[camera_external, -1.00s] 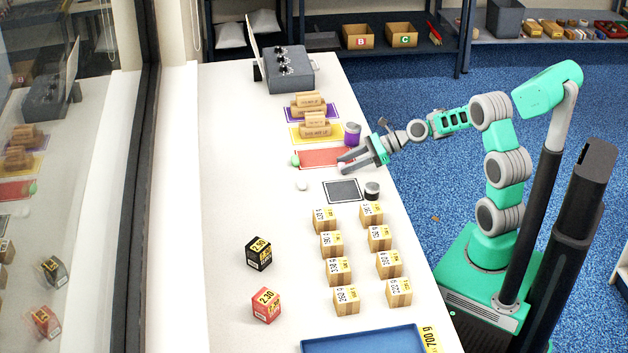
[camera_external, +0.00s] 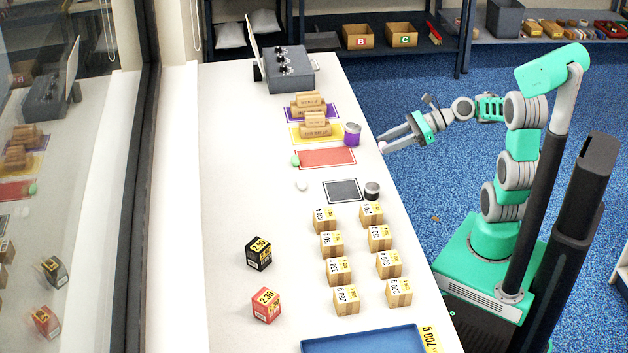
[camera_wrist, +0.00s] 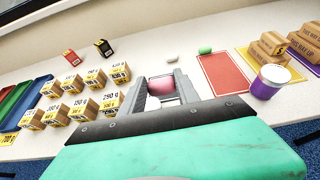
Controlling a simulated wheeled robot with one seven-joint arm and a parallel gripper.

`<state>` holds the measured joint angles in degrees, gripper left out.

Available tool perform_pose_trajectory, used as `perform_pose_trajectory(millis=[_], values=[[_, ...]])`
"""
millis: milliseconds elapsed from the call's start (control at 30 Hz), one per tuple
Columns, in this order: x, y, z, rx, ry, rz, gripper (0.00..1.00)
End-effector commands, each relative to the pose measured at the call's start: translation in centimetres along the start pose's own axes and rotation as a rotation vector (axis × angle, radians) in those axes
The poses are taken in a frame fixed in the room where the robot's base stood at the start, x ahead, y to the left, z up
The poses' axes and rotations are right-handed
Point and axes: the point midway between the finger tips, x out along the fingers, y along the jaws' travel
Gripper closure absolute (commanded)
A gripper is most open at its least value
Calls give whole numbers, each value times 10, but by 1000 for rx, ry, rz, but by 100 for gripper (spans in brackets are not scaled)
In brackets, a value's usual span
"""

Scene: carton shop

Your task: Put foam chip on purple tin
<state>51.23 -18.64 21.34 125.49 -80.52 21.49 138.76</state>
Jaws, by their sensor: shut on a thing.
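My gripper (camera_external: 384,146) is at the right edge of the table, over or beside it. In the wrist view its fingers are shut on a pinkish foam chip (camera_wrist: 162,85). The purple tin (camera_external: 352,135), with a pale lid, stands upright near the table's right edge, beyond the gripper in the external view. In the wrist view the purple tin (camera_wrist: 268,82) is to the right of the fingers, apart from them. The held chip is hard to make out in the external view.
A green chip (camera_external: 295,161) lies by the red mat (camera_external: 327,157), and a white chip (camera_external: 301,186) lies nearer.

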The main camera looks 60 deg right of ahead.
Motion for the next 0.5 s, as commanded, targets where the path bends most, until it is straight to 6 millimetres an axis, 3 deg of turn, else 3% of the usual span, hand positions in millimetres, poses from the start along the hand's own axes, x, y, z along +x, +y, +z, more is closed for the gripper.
perform_pose_trajectory(millis=[33,167,300,500], values=[[-7,0,11,2,0,-4,99],[-20,-11,23,15,-1,-21,99],[-41,-53,39,23,0,-43,99],[-58,-110,42,9,1,-31,99]])
